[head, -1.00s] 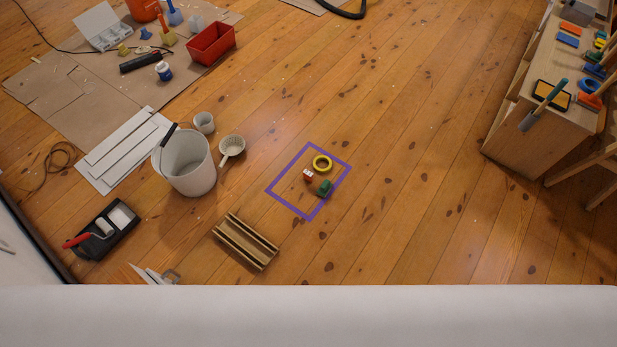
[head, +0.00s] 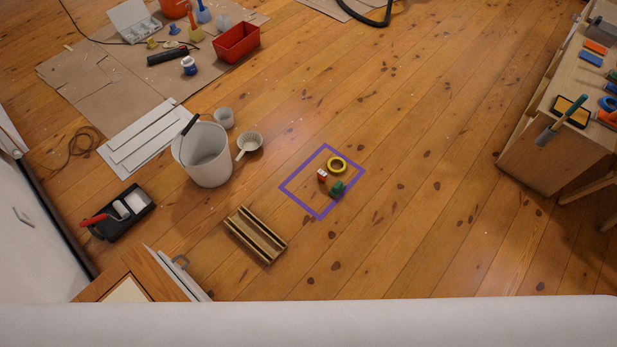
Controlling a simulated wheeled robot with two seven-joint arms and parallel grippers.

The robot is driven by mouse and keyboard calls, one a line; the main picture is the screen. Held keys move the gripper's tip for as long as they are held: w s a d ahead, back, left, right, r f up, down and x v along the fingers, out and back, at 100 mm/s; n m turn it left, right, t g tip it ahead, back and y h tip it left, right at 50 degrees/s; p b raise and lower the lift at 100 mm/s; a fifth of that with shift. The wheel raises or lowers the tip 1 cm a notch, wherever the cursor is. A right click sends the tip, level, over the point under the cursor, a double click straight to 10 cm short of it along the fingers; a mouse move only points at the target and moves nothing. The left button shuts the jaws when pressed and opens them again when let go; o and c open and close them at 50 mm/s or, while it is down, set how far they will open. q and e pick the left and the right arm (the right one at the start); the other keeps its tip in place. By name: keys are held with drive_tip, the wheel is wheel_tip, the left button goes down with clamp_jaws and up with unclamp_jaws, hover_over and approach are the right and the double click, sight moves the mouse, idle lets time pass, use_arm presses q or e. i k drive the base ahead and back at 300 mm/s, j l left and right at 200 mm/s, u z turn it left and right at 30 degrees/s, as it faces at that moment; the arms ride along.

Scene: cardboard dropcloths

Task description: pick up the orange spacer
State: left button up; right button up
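A small flat orange block (head: 595,47) lies on top of the wooden bench (head: 548,150) at the far right, at its back end. It looks like the orange spacer, though it is small in the picture. A blue block (head: 591,58) lies just in front of it, apart from it. Neither of my grippers is in view.
A white bucket (head: 207,160), a paint tray (head: 122,212) and a slotted wooden rack (head: 255,236) stand left. The floor between square and bench is clear.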

sight(321, 175)
drive_tip(key=i+l+u, duration=0.25)
drive_tip(key=u, duration=0.15)
drive_tip(key=i+l+u, duration=0.25)
drive_tip(key=l+u, duration=0.15)
